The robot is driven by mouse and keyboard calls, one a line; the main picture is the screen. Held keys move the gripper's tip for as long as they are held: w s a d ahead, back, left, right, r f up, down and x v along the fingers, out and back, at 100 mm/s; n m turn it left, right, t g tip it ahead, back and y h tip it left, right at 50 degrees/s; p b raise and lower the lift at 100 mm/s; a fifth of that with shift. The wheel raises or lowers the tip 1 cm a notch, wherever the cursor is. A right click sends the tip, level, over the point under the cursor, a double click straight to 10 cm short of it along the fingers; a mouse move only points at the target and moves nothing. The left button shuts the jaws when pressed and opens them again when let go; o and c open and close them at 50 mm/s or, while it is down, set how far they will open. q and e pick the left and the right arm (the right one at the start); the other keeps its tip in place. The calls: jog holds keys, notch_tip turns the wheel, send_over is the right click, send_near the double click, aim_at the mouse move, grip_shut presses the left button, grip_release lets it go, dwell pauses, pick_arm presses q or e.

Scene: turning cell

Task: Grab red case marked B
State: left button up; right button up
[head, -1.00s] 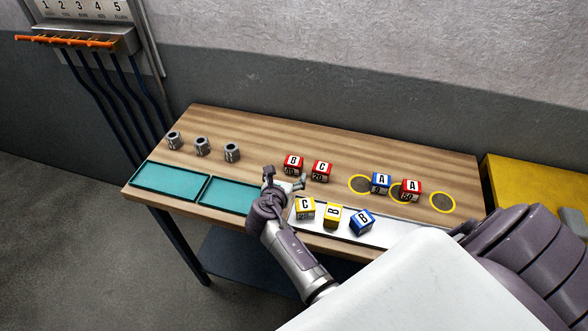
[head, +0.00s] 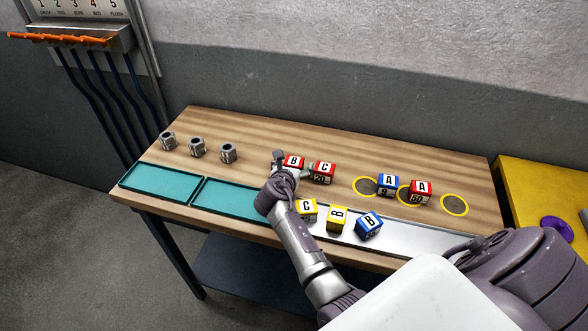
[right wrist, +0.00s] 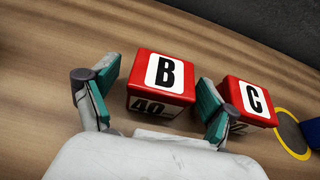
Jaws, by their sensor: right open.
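The red case marked B (head: 293,161) stands on the wooden table, left of a red case marked C (head: 323,172). My right gripper (head: 286,164) is at the red B case in the head view and hides its lower part. In the right wrist view the red B case (right wrist: 161,84) shows a B on top and a 40 on its side. The open right gripper (right wrist: 154,94) has one finger on each side of it, with a gap at the left finger. The right finger lies between the B case and the red C case (right wrist: 250,101). My left gripper is not in view.
Blue A (head: 388,184) and red A (head: 420,191) cases are to the right by yellow rings. Teal trays (head: 160,187) and several grey parts are left.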

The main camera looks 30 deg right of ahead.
jog(key=shift+c, duration=0.3)
jog(key=c, duration=1.3)
jog(key=shift+r, duration=0.1)
